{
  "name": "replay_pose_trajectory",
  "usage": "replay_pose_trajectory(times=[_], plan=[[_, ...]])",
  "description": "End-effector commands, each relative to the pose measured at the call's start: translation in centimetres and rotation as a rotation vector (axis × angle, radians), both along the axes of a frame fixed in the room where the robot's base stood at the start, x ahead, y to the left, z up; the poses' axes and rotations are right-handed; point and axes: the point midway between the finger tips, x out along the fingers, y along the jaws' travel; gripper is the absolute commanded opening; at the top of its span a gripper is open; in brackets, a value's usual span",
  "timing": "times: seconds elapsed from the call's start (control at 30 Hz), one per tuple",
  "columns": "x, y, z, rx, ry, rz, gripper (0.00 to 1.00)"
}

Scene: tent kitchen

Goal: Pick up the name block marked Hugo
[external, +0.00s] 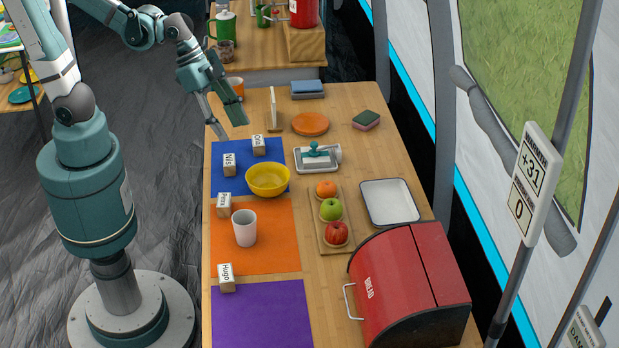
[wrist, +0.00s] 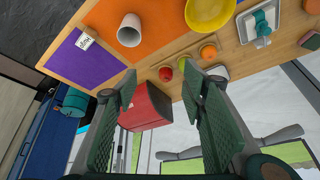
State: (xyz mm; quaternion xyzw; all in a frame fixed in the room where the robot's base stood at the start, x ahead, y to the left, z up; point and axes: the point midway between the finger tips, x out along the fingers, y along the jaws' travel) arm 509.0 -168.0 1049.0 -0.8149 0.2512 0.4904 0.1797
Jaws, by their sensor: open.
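The name block marked Hugo (external: 227,277) is a small pale block standing at the left edge of the table, by the border of the orange and purple mats. In the wrist view the Hugo block (wrist: 84,41) shows at the upper left, on the purple mat's edge. My gripper (external: 229,120) is in the air over the far left part of the table, well away from the Hugo block. In the wrist view its two green fingers (wrist: 166,105) are wide apart with nothing held between them.
Other name blocks, Nis (external: 230,164), one marked Pen or similar (external: 224,205) and a partly readable one (external: 259,145), stand farther back. A white cup (external: 244,228) and yellow bowl (external: 267,180) are nearby. A red bread box (external: 409,285) stands front right. The purple mat (external: 262,318) is bare.

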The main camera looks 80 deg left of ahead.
Motion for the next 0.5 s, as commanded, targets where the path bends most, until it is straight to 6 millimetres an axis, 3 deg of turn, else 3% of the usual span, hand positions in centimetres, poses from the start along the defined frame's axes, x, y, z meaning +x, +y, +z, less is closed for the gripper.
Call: replay_pose_trajectory(times=[0.5], plan=[[0.6,-9.7,-7.8,0.029,0.041,-0.327,0.41]])
